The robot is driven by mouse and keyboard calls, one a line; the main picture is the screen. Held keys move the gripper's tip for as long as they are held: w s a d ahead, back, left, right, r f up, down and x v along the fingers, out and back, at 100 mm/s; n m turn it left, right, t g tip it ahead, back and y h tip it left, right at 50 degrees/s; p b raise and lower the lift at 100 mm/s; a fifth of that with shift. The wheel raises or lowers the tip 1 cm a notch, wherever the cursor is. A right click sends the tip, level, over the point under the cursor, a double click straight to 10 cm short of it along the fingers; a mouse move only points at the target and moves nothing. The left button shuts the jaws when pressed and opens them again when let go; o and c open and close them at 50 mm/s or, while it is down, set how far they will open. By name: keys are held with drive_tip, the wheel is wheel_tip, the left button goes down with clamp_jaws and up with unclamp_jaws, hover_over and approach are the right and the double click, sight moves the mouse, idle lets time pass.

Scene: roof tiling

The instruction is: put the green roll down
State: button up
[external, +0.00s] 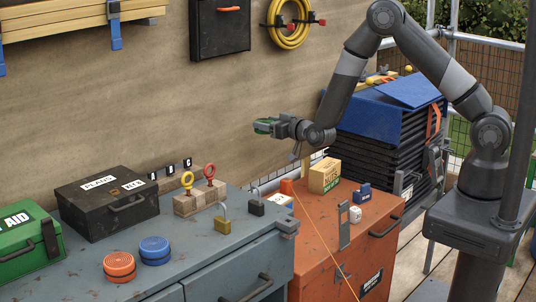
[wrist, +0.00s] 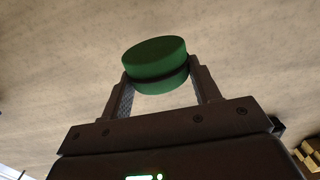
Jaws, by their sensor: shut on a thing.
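The green roll (wrist: 155,62) is held between the two fingers of my gripper (wrist: 160,88) in the wrist view, with a wooden wall behind it. In the external view the green roll (external: 264,126) shows small at the tip of my gripper (external: 275,127). My gripper is shut on it and holds it in the air, well above the grey workbench (external: 185,245). An orange roll (external: 119,266) and a blue roll (external: 155,250) lie side by side on that bench, apart from my gripper.
The orange cabinet (external: 320,225) at right holds a cardboard box (external: 325,175). The bench front right of the blue roll is clear.

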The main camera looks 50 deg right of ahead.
drive_tip(key=s+d+f, duration=0.4)
drive_tip(key=d, duration=0.4)
drive_tip(key=s+d+f, duration=0.4)
drive_tip(key=d, duration=0.4)
drive_tip(key=s+r, duration=0.2)
drive_tip(key=s, duration=0.4)
drive_tip(key=shift+r, duration=0.25)
